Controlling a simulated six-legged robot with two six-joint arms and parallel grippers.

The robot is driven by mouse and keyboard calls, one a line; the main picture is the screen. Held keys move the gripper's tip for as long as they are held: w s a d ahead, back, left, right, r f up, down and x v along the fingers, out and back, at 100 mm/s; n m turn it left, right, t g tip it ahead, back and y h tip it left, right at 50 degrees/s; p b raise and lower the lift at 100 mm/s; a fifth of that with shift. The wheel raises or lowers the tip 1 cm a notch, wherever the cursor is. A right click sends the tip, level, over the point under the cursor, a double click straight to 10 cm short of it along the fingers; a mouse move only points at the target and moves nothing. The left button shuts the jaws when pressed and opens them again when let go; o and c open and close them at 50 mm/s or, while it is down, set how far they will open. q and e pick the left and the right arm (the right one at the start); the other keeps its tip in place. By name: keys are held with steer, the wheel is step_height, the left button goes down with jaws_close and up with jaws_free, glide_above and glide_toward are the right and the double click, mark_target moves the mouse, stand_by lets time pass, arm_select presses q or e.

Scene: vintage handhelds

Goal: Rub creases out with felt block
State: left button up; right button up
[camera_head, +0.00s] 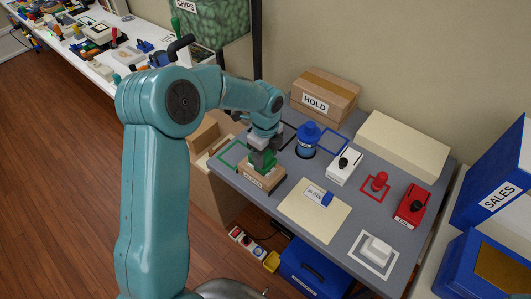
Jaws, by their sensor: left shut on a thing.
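My left gripper (264,143) reaches down over the left part of the grey table and is shut on a green piece (263,160). The green piece sits at a small brown labelled block or box (262,179); I cannot tell whether they are joined. A cream sheet (308,218) lies flat right of it, with a white label and a small blue piece (327,199) on it. Creases are too small to tell. A white block (377,250) stands in a white outline at the front right. I cannot tell which thing is the felt block. My right gripper is not in view.
A blue jar (308,138), a white device (345,166), a red knobbed piece (380,182) and a red device (412,206) stand on the table (375,213). A HOLD carton (324,97) and a cream box (402,144) line the wall. Blue SALES bins stand right.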

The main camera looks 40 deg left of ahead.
arm_select(q)
steer(key=shift+f+b, duration=0.45)
steer(key=shift+f, duration=0.2)
steer(key=shift+s, duration=0.1)
stand_by(0.3)
steer(key=shift+s+r, duration=0.2)
steer(key=shift+s, duration=0.55)
steer(key=shift+w, duration=0.15)
steer(key=shift+w+f+p, duration=0.15)
steer(key=shift+w+p, duration=0.3)
steer(key=shift+w, duration=1)
steer(key=shift+s, duration=0.1)
steer(key=shift+s+f, duration=0.1)
steer(key=shift+s, duration=0.1)
steer(key=shift+s+b, duration=0.45)
steer(key=shift+s, duration=0.8)
